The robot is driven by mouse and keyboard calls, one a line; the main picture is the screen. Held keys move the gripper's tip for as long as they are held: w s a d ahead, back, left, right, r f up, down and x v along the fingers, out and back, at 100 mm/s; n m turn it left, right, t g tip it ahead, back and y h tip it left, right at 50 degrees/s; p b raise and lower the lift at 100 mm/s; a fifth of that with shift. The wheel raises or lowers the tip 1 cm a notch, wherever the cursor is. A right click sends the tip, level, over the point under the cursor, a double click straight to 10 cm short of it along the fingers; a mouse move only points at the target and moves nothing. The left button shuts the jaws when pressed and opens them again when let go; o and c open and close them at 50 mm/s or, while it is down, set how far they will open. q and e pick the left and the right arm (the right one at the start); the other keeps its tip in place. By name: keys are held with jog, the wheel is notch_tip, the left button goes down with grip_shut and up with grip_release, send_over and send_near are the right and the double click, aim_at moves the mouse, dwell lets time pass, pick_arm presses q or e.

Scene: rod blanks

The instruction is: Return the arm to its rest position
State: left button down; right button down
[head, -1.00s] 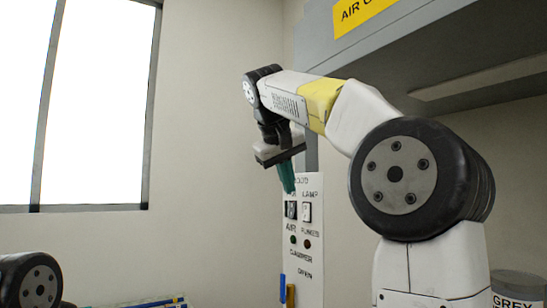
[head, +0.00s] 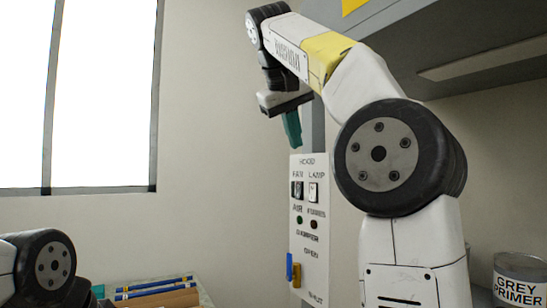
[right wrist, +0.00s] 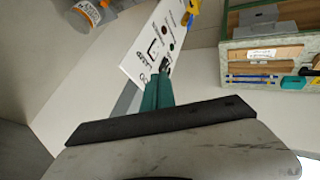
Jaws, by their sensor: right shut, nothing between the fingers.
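My right gripper (head: 292,130) hangs from the raised right arm in the head view, its teal fingers together and empty. The fingers point down, above the top of the white hood control panel (head: 309,262), and look clear of it. In the right wrist view the closed fingers (right wrist: 158,92) stand in front of the panel (right wrist: 150,50), with nothing between them. Of my left arm, a black joint shows at the lower left of the head view. A small teal bit beside it may be my left gripper (head: 98,290); its jaws cannot be made out.
The panel has two rocker switches (head: 305,191), small dark lamps and a blue and yellow damper handle (head: 293,270). A grey hood (head: 480,50) overhangs at right. A grey primer tin (head: 520,278) stands lower right. A tray with rods (head: 155,290) lies lower left.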

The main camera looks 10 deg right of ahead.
jog(key=s+f+y, duration=0.2)
jog(key=s+f, duration=0.4)
jog(key=f, duration=0.6)
jog(key=s+a+f+m+y, duration=0.1)
jog(key=s+f, duration=0.5)
jog(key=f, duration=0.7)
jog(key=s+a+f+m+y, duration=0.1)
jog(key=s+f+y, duration=0.2)
jog(key=f, duration=0.9)
jog(key=s, duration=0.3)
jog(key=shift+s+a+f, duration=0.15)
jog(key=shift+s, duration=0.05)
